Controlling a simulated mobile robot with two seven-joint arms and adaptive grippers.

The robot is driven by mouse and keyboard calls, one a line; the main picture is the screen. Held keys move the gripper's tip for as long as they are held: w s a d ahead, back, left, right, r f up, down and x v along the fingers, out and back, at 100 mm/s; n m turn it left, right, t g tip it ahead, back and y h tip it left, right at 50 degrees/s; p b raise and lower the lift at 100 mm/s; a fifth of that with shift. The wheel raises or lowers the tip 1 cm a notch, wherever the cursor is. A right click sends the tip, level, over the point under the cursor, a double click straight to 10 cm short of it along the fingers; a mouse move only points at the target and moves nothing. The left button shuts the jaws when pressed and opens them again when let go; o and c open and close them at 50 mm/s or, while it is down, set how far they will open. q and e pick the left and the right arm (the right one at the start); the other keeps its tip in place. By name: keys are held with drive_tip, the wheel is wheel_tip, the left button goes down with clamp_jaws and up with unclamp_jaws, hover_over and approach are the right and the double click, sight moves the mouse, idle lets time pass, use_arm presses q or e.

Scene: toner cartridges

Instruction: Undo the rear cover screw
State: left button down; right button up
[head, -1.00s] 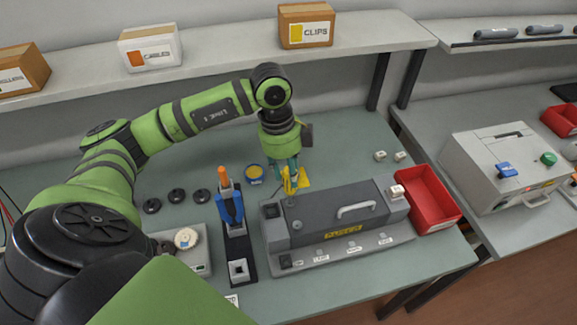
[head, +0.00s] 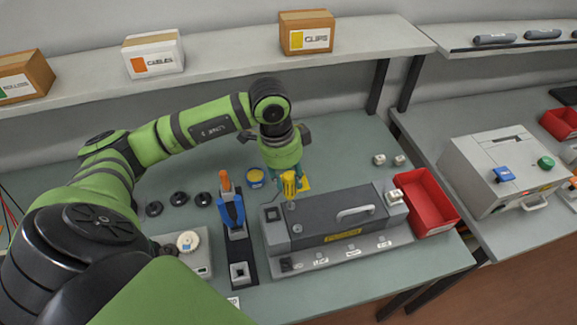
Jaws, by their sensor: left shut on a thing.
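My left gripper (head: 287,181) reaches down over the rear left part of a grey machine (head: 325,232) and is shut on a yellow-handled screwdriver (head: 289,188). The screwdriver stands about upright, its lower end at the machine's rear left top. Whether it touches the machine or sits in a screw cannot be told; the rear cover screw is too small or hidden to make out. A small round grey part (head: 297,229) shows on the machine's top, nearer the front. My right gripper is not in view.
A yellow-topped tin (head: 255,177) and several black discs (head: 179,199) lie behind and left. Shelves with boxes run above.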

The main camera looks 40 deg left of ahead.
use_arm(q)
drive_tip(key=shift+r, duration=0.4)
